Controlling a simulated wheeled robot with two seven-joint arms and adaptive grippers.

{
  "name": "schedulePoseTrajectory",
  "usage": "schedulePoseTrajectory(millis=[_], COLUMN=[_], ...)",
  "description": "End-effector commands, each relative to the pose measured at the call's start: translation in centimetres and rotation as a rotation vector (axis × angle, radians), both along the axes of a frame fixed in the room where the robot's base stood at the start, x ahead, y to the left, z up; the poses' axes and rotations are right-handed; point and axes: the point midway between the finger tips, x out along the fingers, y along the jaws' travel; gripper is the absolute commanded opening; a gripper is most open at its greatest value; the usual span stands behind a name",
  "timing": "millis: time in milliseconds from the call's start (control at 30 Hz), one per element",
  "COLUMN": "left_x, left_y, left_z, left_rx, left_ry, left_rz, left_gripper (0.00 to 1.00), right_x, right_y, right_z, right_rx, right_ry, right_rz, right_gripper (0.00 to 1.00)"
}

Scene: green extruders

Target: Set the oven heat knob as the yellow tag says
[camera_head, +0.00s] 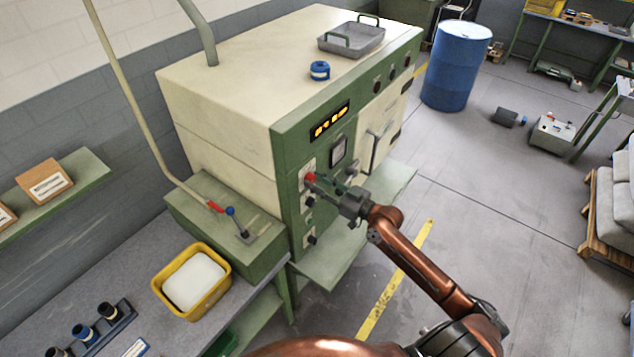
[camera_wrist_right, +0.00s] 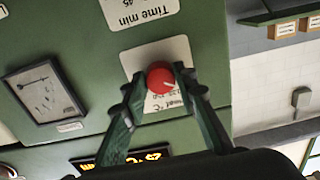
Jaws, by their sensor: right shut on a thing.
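The oven (camera_head: 225,90) is a large cream and green cabinet. Its red knob (camera_head: 310,176) sits on a white label plate on the green front; the label (camera_wrist_right: 172,101) appears to read "Heat", partly covered. In the right wrist view the red knob (camera_wrist_right: 159,77) has a short white mark pointing toward the lower right. My right gripper (camera_head: 318,181) is shut on it, one dark green finger on each side. The label's scale numbers are too hidden to read. No yellow tag can be made out. My left gripper is not in view.
A "Time min" plate (camera_wrist_right: 141,12), a square dial gauge (camera_wrist_right: 44,88) and a lit display (camera_head: 330,121) are near the knob. A lever (camera_head: 236,223) and a yellow bin (camera_head: 192,281) stand to the left. Open floor lies to the right, with a blue drum (camera_head: 457,68).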

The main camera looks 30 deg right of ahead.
Motion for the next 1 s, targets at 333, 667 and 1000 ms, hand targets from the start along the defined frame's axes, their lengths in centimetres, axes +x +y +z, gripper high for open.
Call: schedulePoseTrajectory(millis=[333,667,1000], left_x=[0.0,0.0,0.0], left_y=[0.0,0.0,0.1], left_z=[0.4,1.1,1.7], left_rx=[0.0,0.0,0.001], left_ry=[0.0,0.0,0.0], left_rz=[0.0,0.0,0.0], left_gripper=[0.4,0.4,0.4], right_x=[0.1,0.0,0.0], right_y=[0.0,0.0,0.1], right_z=[0.2,0.3,0.3], right_rx=[0.128,0.37,0.565], right_ry=[0.05,0.149,0.228], right_rz=[-0.002,-0.003,-0.002], right_gripper=[0.02,0.02,0.02])
